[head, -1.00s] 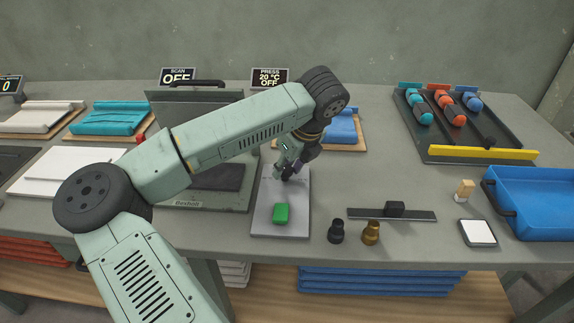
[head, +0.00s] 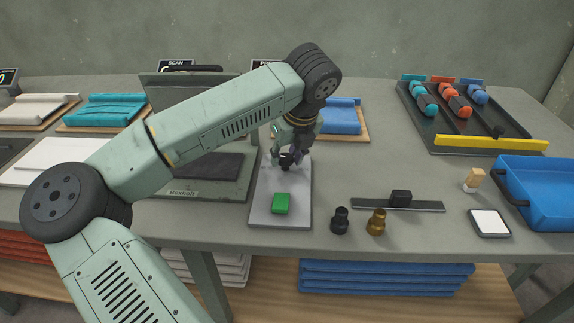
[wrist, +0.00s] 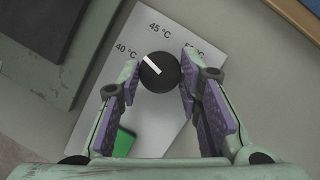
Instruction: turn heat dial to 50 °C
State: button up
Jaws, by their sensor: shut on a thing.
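The heat dial (wrist: 160,72) is a round black knob with a white pointer line, on a light grey panel (head: 263,211). The pointer aims up-left in the wrist view, close to the 40 °C mark (wrist: 126,50). The 45 °C mark (wrist: 160,28) is at the top, and the 50 °C mark (wrist: 195,49) is partly hidden by my right finger. My gripper (wrist: 161,76) is shut on the dial, one purple-padded finger on each side. In the head view my gripper (head: 286,164) is over the rear part of the panel.
A green button (head: 281,203) is on the front of the panel. The grey press (head: 200,190) stands close on the left. Black and brass knobs (head: 376,222) and a bar with a black block (head: 400,199) lie to the right. The table between is clear.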

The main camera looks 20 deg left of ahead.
jog(key=m+b, duration=0.2)
jog(key=m+t+h+b, duration=0.1)
jog(key=m+b, duration=0.1)
jog(key=shift+s+a+f+m+b, duration=0.1)
jog(key=shift+a+f+m+b, duration=0.1)
jog(key=shift+m+b, duration=0.15)
jog(key=m+h+b, duration=0.1)
jog(key=m, duration=0.1)
jog(key=m+h+b, duration=0.1)
jog(key=m, duration=0.2)
jog(key=shift+a+r+t+h, duration=0.1)
jog(key=shift+r+t+h, duration=0.1)
jog(key=shift+t+h, duration=0.1)
jog(key=m+h, duration=0.1)
jog(key=m, duration=0.2)
jog(key=m+h+p, duration=0.1)
jog(key=m, duration=0.2)
jog(key=shift+a+r, duration=0.1)
jog(key=shift+a, duration=0.05)
jog(key=m+g+p, duration=0.1)
jog(key=m, duration=0.1)
jog(key=m+g+h, duration=0.1)
jog(key=m, duration=0.2)
jog(key=shift+a+h+p, duration=0.1)
jog(key=shift+h+p, duration=0.2)
jog(key=shift+p, duration=0.1)
jog(key=o, duration=1.1)
jog(key=shift+a, duration=0.1)
